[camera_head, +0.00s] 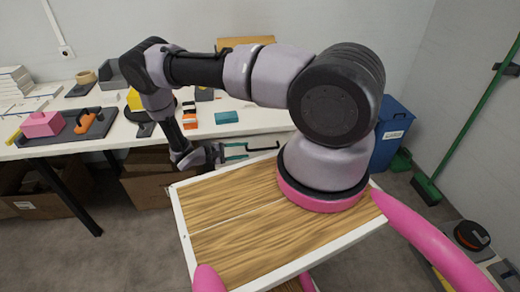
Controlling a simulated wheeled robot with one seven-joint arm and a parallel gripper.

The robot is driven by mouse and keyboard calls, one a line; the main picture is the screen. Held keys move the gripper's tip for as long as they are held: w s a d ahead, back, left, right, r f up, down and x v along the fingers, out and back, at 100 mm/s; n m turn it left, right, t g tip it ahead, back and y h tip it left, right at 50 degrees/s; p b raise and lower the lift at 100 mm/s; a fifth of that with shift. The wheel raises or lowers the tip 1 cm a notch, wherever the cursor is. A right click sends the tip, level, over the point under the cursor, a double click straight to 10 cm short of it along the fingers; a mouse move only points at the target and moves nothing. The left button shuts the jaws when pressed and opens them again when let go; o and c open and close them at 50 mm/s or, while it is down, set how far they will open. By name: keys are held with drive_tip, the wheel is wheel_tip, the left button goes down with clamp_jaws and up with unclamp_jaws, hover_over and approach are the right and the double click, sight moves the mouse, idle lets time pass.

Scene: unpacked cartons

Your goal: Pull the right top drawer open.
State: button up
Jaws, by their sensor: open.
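A dark bar-shaped handle (266,149) shows just below the front edge of the white table (262,128), on a pale front that seems to be the right drawer. The drawer's outline is hard to make out, and my arm and its base hide what lies to its right and below. My gripper (243,151) has two teal-edged fingers spread apart, one above the other, pointing right towards the handle. Its tips are close to the handle's left end. I cannot tell whether they touch it. Nothing shows between the fingers.
On the table lie a teal box (227,117), a pink box (42,124), a dark tray (88,127) and stacked paper. Cardboard cartons (150,185) stand beneath it. A blue bin (391,135) and a green broom (428,187) stand at right. Grey floor is open at lower left.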

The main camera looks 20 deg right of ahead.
sight(261, 149)
drive_tip(key=shift+t, duration=0.3)
drive_tip(key=x, duration=1.1)
drive_tip(key=shift+s+f, duration=0.15)
drive_tip(key=shift+f, duration=0.25)
clamp_jaws()
idle(0.6)
